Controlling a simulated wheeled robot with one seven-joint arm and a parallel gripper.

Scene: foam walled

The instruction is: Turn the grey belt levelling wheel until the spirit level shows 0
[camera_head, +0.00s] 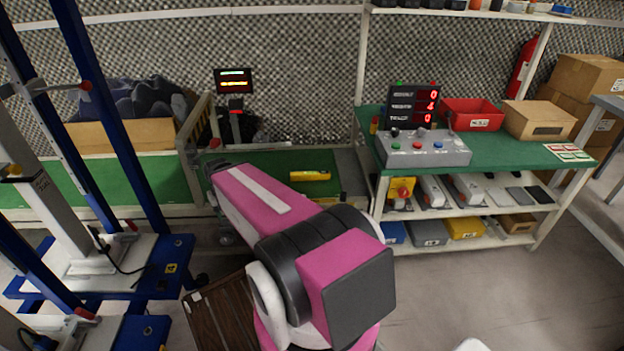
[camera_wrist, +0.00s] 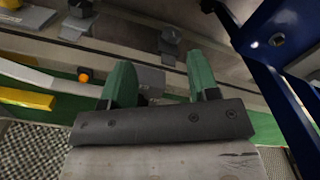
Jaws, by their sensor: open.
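The yellow spirit level (camera_head: 310,176) lies on the green belt (camera_head: 270,163) in the head view, beyond my arm. Its reading is too small to tell. A yellow bar (camera_wrist: 25,98) at the left of the wrist view may be the same level. Grey knob-like parts (camera_wrist: 171,36) show on the frame at the top of the wrist view, but I cannot tell whether one is the levelling wheel. My gripper (camera_wrist: 160,80) has its two green fingers apart, with nothing seen held between them. A grey block shows behind the fingers. My arm hides the gripper in the head view.
A dark blue frame (camera_head: 110,110) stands at the left, and its blue bar (camera_wrist: 275,70) is close to my gripper's right. A brown slatted crate (camera_head: 222,315) is on the floor. A green table (camera_head: 500,150) with a control box stands right.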

